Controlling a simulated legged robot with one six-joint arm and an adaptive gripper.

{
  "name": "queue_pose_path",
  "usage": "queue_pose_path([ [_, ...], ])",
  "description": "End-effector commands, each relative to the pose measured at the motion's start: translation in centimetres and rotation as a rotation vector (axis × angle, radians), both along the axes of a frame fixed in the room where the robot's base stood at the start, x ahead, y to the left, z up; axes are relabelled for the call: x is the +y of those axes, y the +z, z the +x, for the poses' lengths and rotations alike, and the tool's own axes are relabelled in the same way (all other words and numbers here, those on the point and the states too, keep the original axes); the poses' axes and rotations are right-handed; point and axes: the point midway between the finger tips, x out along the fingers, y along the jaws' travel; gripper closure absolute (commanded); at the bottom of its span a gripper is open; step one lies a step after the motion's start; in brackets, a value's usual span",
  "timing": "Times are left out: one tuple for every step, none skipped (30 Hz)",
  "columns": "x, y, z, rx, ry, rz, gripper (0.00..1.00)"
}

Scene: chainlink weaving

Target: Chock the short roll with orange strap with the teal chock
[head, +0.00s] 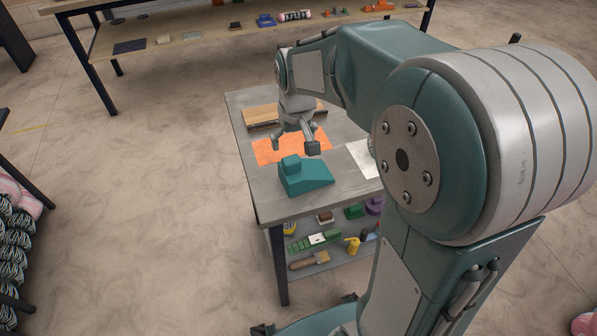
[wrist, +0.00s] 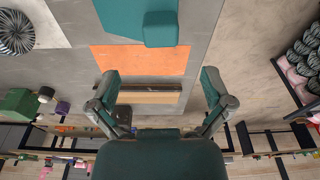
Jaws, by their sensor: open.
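The teal chock (head: 308,181), a wedge with a raised block at one end, sits on the grey table near its front-left corner. In the wrist view the chock (wrist: 120,22) is at the top edge, partly cut off. My gripper (head: 296,143) is open and empty, pointing down above the table behind the chock. In the wrist view its fingers (wrist: 160,88) are spread wide, apart from the chock. A grey striped roll (wrist: 13,33) shows at the upper left in the wrist view; I cannot make out an orange strap on it. My arm hides the table's right side in the head view.
An orange sheet (head: 265,152) and a wooden piece (head: 262,115) lie behind the chock. A white sheet (head: 361,158) lies to its right. A lower shelf holds several tools and blocks. Stacked rolls (head: 12,240) stand at the left; a long bench (head: 190,42) is at the back.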

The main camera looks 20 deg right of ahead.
Motion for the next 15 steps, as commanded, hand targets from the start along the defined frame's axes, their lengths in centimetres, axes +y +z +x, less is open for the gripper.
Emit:
queue_pose_path([
  [0.1, -0.9, 0.1, 0.004, 0.0, 0.0, 0.0],
  [0.1, -1.3, 0.2, 0.004, 0.0, 0.0, 0.0],
  [0.2, -1.8, 0.2, 0.003, 0.0, -0.001, 0.0],
  [0.2, -2.1, 0.3, 0.002, 0.0, -0.002, 0.0],
  [0.3, -2.3, 0.3, 0.002, -0.001, -0.002, 0.0],
  [0.4, -2.5, 0.4, 0.002, -0.001, -0.003, 0.0],
  [0.4, -2.7, 0.4, 0.002, 0.0, -0.003, 0.0],
  [0.4, -3.0, 0.4, 0.001, 0.0, -0.003, 0.0],
  [0.4, -3.4, 0.5, 0.002, 0.0, -0.003, 0.0],
  [0.4, -3.8, 0.5, 0.003, 0.0, -0.003, 0.0],
  [0.4, -4.3, 0.6, 0.004, 0.0, -0.003, 0.0],
  [0.4, -5.1, 0.7, 0.005, 0.0, -0.003, 0.0],
  [0.4, -5.5, 0.7, 0.004, 0.0, -0.003, 0.0],
  [0.4, -6.0, 0.8, 0.004, 0.0, -0.003, 0.0],
  [0.4, -6.5, 0.9, 0.004, 0.0, -0.003, 0.0],
])
